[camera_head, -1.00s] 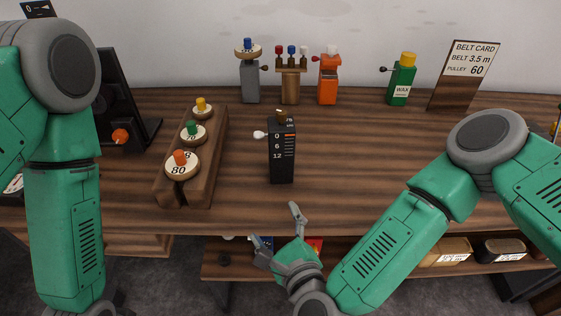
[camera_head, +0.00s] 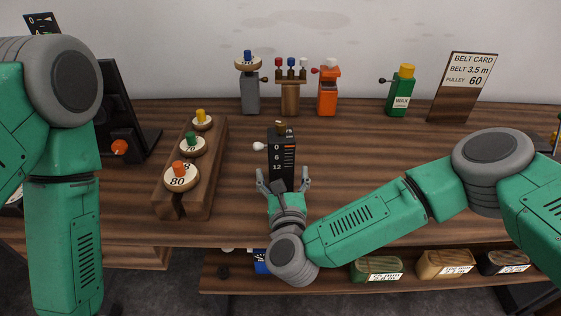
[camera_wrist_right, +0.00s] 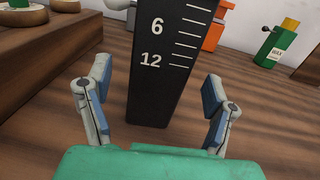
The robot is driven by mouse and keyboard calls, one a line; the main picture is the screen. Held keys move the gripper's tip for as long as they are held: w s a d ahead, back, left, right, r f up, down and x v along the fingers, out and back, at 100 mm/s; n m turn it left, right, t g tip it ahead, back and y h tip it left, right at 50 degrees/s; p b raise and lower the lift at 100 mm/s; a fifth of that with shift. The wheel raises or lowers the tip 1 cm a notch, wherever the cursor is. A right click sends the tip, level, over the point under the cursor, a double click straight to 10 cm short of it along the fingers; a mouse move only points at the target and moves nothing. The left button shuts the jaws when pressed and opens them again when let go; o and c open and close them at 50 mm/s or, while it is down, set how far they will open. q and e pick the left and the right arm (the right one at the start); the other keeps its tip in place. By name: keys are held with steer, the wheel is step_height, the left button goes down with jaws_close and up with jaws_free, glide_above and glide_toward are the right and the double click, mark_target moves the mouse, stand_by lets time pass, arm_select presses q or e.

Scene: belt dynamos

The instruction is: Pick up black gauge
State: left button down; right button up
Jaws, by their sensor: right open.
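The black gauge (camera_head: 282,152) stands upright on the wooden table, with white marks 0, 6 and 12 on its front and a white knob on its left side. My right gripper (camera_head: 284,182) is open just in front of it, with one finger toward each side of the gauge's lower part. In the right wrist view the gauge (camera_wrist_right: 165,65) rises between the two spread fingers (camera_wrist_right: 157,88); I see gaps on both sides. My left arm (camera_head: 62,200) hangs at the left; its gripper is out of view.
A wooden rack (camera_head: 190,195) with numbered pulleys stands left of the gauge. A grey device (camera_head: 250,92), an orange device (camera_head: 328,92), a green wax bottle (camera_head: 401,92) and a belt card (camera_head: 463,88) stand behind.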

mark_target(281, 130)
steer(key=w, duration=0.4)
steer(key=shift+w+a+p, duration=0.2)
steer(key=shift+p, duration=0.2)
steer(key=shift+r, duration=0.1)
jaws_close()
step_height(281, 130, up, 10)
steer(key=shift+r+b, duration=0.1)
steer(key=shift+b, duration=0.35)
step_height(281, 130, down, 9)
steer(key=b, duration=0.7)
steer(key=shift+b, duration=0.35)
steer(key=shift+f, duration=0.2)
steer(key=shift+f+b, duration=0.25)
steer(key=shift+b, duration=0.25)
steer(key=shift+f+b, duration=0.3)
steer(key=shift+b, duration=0.1)
stand_by(1.0)
